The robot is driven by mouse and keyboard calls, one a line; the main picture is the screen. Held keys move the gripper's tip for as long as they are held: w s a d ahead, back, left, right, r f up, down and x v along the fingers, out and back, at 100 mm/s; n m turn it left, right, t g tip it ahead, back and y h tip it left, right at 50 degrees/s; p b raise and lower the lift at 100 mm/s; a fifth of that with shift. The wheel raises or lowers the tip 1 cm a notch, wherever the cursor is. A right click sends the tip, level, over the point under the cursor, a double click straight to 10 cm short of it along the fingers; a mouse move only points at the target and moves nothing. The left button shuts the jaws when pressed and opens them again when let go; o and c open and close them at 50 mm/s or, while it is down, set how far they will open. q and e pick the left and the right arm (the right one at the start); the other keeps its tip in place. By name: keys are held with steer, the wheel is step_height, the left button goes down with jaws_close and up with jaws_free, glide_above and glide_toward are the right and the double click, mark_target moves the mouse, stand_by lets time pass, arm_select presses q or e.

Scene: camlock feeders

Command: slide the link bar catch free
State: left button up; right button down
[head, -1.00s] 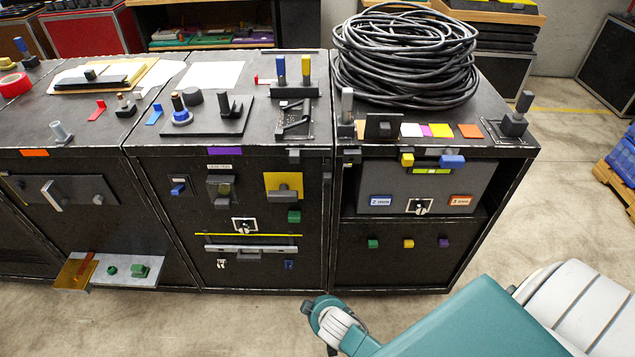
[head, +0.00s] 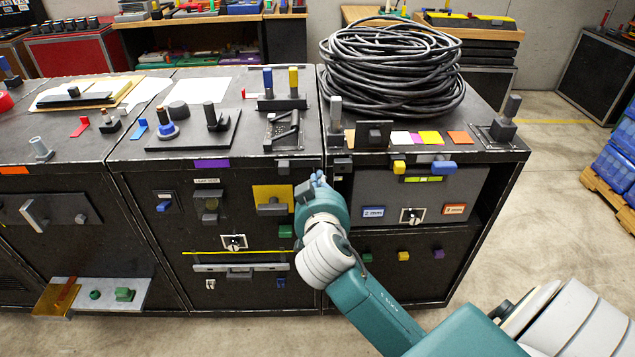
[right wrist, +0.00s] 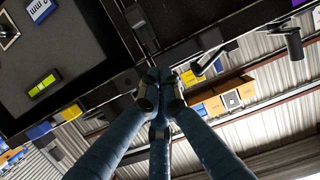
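My right gripper (head: 318,180) is raised in front of the seam between the middle and right black cabinets, just below their top edge. In the right wrist view its fingers (right wrist: 160,76) come together at the tips, and I see nothing held between them. I cannot tell whether the tips touch the cabinet. I cannot tell for sure which part is the link bar catch. My left gripper is out of view.
A black cable coil (head: 392,70) lies on the right cabinet top. A yellow plate with a grey handle (head: 273,198) is left of my wrist. A yellow block (head: 399,166) and blue block (head: 443,167) stick out at right.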

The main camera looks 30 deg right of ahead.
mark_target(318, 165)
steer(key=x, duration=0.6)
steer(key=shift+r+p, duration=0.15)
steer(key=shift+p, duration=0.25)
steer(key=f, duration=0.4)
steer(key=shift+s+a+f, duration=0.1)
steer(key=shift+s+f, duration=0.05)
steer(key=shift+s, duration=0.05)
